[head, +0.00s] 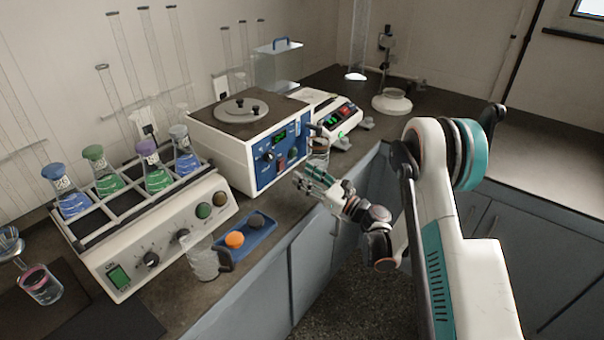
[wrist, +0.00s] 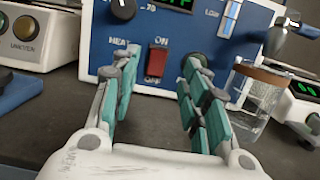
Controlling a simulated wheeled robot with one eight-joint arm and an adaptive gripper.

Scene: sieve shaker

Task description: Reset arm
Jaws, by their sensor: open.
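My gripper (head: 318,181) is at the end of my arm, over the front edge of the counter. It points at the blue front panel of a white box-shaped device (head: 232,148). In the wrist view my gripper (wrist: 155,95) is open, with its teal fingers apart and nothing between them. The panel (wrist: 145,30) lies just beyond the fingertips, with a red switch (wrist: 157,62) showing between them. I cannot tell whether the fingertips touch the panel.
A glass beaker (wrist: 255,92) stands to the right of the fingers. A shaker with several colored flasks (head: 150,240) stands at left. A blue tray (head: 250,242) and a clear beaker (head: 203,262) sit near the counter edge. A balance (head: 335,115) is behind right. The floor in front is clear.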

